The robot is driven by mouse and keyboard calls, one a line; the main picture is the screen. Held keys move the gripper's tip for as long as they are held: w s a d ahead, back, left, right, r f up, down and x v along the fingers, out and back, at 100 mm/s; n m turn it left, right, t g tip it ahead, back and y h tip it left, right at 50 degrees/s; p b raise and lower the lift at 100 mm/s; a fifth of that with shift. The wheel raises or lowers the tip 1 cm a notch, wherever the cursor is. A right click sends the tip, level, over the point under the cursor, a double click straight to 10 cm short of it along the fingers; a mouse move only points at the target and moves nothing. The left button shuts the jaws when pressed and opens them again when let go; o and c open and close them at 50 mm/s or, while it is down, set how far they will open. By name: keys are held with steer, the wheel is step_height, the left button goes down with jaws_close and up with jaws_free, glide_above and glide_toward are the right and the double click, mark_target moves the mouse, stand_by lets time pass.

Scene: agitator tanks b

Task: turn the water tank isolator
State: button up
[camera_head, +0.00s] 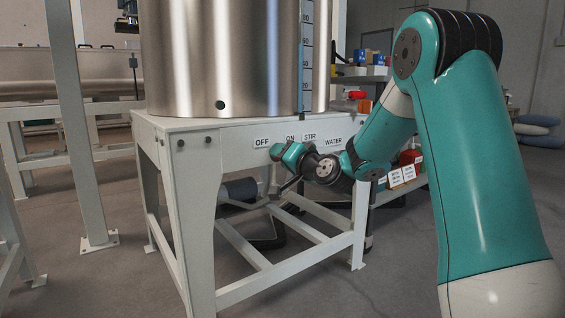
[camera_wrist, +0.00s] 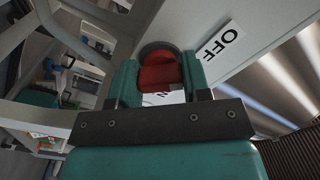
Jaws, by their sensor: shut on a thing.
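The water tank isolator is a red knob (camera_wrist: 160,76) with a dark round surround, seen in the wrist view on the pale panel of the tank stand. My gripper (camera_wrist: 161,68) has one teal finger on each side of the knob and is shut on it. The OFF label (camera_wrist: 219,44) is beside the knob, and part of another label (camera_wrist: 163,98) shows between the fingers. In the head view my gripper (camera_head: 281,153) is at the stand's front panel, below the OFF and ON labels, and hides the knob. I cannot tell the knob's exact angle.
The steel tank (camera_head: 225,60) stands on the white frame (camera_head: 190,180). STIR and WATER labels (camera_head: 322,140) lie right of my gripper, partly behind my arm. A white post (camera_head: 75,120) rises at the left. A shelf with boxes (camera_head: 405,172) is behind my arm. The front floor is clear.

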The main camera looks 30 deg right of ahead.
steer(key=shift+f+n, duration=0.1)
steer(key=shift+n, duration=0.2)
steer(key=o, duration=0.9)
steer(key=shift+s+d+b, duration=0.15)
steer(key=shift+s+b, duration=1.25)
steer(key=shift+s, duration=3)
steer(key=shift+s+d+b, duration=0.15)
steer(key=shift+s+b, duration=1.25)
steer(key=shift+s, duration=2.95)
